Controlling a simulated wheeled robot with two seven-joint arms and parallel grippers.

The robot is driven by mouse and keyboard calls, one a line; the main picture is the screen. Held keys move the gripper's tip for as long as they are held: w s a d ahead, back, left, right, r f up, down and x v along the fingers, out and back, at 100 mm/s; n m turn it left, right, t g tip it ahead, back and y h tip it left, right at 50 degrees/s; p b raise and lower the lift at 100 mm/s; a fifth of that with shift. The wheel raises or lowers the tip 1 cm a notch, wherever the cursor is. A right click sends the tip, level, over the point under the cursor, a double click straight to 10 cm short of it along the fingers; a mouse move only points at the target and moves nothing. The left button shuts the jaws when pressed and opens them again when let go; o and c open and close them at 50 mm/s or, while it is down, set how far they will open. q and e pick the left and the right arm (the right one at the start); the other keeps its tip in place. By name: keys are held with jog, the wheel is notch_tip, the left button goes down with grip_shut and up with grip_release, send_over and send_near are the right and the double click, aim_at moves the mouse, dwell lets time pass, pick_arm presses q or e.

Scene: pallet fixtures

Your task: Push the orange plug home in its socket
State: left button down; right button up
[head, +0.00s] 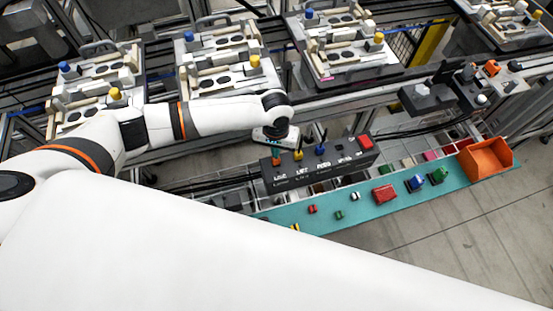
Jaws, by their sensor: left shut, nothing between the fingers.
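A dark socket box (320,167) with white labels on its front stands at the middle of the head view. The small orange plug (276,162) is at the box's left end. My left gripper (275,149) comes from above, shut and empty, with its fingertips at or just over the orange plug. Whether they touch it is too small to tell. The gripper partly hides the plug, and how deep the plug sits cannot be told. My right gripper is not in view.
On the box, a yellow plug (298,155) and a blue plug (321,149) stand right of the orange one, with a red block (365,142) at the right end. A teal strip (330,226) in front holds several small coloured parts. An orange bin (486,158) is at the right.

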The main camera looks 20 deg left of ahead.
pick_arm(q)
jog(key=shift+f, duration=0.25)
jog(key=shift+f, duration=0.6)
jog(key=shift+f, duration=0.1)
dwell(0.5)
notch_tip(320, 180, up, 7)
jog(key=p, duration=0.8)
dwell(0.5)
